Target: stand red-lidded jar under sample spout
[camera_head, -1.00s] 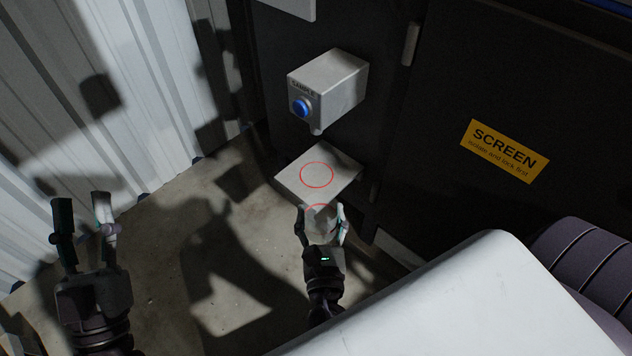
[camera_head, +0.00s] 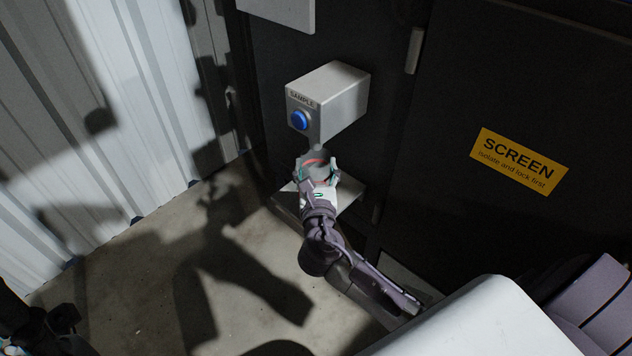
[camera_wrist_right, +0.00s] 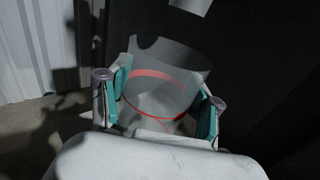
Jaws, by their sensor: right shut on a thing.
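The jar (camera_head: 317,168) is clear grey with a red band, directly below the spout (camera_head: 317,147) of the sample box (camera_head: 330,98). My right gripper (camera_head: 316,178) is shut around its sides, over the small grey shelf (camera_head: 349,194). In the right wrist view the clear jar (camera_wrist_right: 165,85) stands between the two teal-padded fingers, with red arcs showing through it. No solid lid is clear to see. Whether its base touches the shelf is hidden. My left gripper (camera_head: 55,325) is dark and partly cut off at the lower left; its fingers are unclear.
The sample box has a blue button (camera_head: 299,120) and juts from a dark cabinet wall beside a yellow SCREEN sign (camera_head: 518,160). A corrugated pale wall (camera_head: 90,120) stands at left. The concrete floor (camera_head: 220,290) between is clear but shadowed.

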